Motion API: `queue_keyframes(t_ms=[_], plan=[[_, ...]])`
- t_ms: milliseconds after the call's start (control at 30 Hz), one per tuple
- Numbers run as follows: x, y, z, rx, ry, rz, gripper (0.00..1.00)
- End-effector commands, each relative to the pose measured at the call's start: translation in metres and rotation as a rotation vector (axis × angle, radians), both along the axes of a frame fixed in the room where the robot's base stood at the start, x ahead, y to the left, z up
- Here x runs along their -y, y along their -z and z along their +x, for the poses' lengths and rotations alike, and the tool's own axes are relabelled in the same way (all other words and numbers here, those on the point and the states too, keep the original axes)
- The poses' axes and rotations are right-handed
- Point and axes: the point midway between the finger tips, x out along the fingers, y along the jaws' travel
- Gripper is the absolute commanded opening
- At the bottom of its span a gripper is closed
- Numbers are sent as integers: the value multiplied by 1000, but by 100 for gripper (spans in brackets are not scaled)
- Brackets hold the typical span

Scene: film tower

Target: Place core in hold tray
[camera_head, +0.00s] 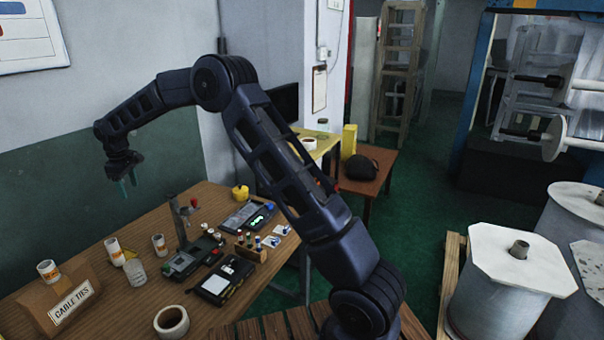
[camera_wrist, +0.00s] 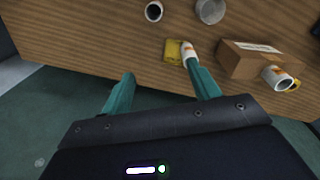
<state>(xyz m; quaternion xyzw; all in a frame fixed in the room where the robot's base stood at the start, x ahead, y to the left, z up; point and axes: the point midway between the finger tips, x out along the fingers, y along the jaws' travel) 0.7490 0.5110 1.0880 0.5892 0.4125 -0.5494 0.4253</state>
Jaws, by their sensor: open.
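I cannot tell for certain which piece is the core. A thick cream ring (camera_head: 172,321) lies at the near edge of the wooden bench. No tray is clearly identifiable as the hold tray.
A cable ties box (camera_head: 70,307) with a white cylinder (camera_head: 48,270) stands at the bench's left. A clear jar (camera_head: 136,273), dark devices (camera_head: 222,280) and a small stand crowd the middle. A yellow surface (camera_head: 322,145) carries another pale ring (camera_head: 308,143) further back.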

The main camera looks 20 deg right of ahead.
Motion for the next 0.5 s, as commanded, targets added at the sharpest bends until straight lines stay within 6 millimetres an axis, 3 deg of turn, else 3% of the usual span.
queue_keyframes(t_ms=[33,200,500], plan=[[21,-18,2,11,29,5,61],[88,-65,2,40,129,19,61],[206,-132,-19,88,312,45,61]])
